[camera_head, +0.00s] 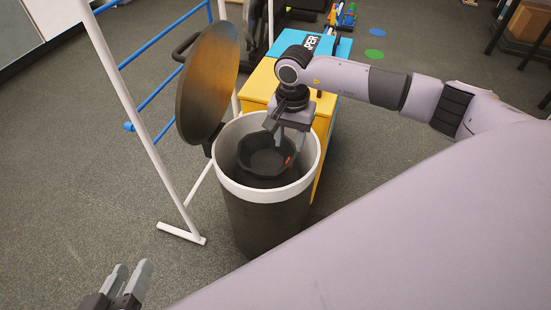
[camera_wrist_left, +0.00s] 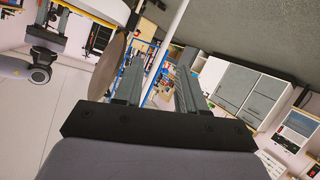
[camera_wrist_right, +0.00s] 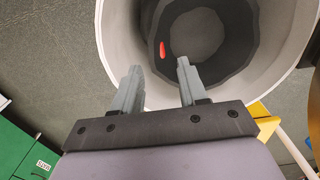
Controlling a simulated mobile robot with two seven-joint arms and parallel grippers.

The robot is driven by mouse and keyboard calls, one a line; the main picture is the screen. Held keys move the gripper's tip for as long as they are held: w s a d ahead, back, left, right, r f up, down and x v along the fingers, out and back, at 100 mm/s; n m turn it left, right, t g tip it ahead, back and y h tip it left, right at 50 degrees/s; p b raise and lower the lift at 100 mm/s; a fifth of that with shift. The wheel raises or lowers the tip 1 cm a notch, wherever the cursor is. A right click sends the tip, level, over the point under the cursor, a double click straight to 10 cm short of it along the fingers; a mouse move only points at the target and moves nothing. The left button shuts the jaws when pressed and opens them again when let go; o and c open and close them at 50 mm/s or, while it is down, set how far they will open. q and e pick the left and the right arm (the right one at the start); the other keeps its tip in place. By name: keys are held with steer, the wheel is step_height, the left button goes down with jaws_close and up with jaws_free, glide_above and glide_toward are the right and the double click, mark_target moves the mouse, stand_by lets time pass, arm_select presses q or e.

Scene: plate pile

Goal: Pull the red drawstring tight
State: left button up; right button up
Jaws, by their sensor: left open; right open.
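A dark bin with a white rim (camera_head: 229,182) stands on the floor, and a black liner (camera_head: 262,158) lines its inside. The red drawstring (camera_head: 289,160) shows as a short red piece on the liner's inner wall. It also shows in the right wrist view (camera_wrist_right: 162,49), beyond my fingertips. My right gripper (camera_head: 287,139) is open, pointing down over the bin opening. No drawstring lies visibly between its fingers (camera_wrist_right: 158,72). My left gripper (camera_head: 132,277) is open and empty, low at the left, away from the bin. Its fingers also show in the left wrist view (camera_wrist_left: 158,65).
The round lid (camera_head: 207,85) stands raised at the bin's left back. A white-legged rack with blue bars (camera_head: 160,90) stands left of it. A yellow box with a blue top (camera_head: 318,62) stands close behind the bin.

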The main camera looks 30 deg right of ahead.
mark_target(289, 160)
step_height(289, 160, down, 7)
steer(key=shift+d+f+b, duration=0.1)
steer(key=shift+b, duration=1.05)
jaws_close()
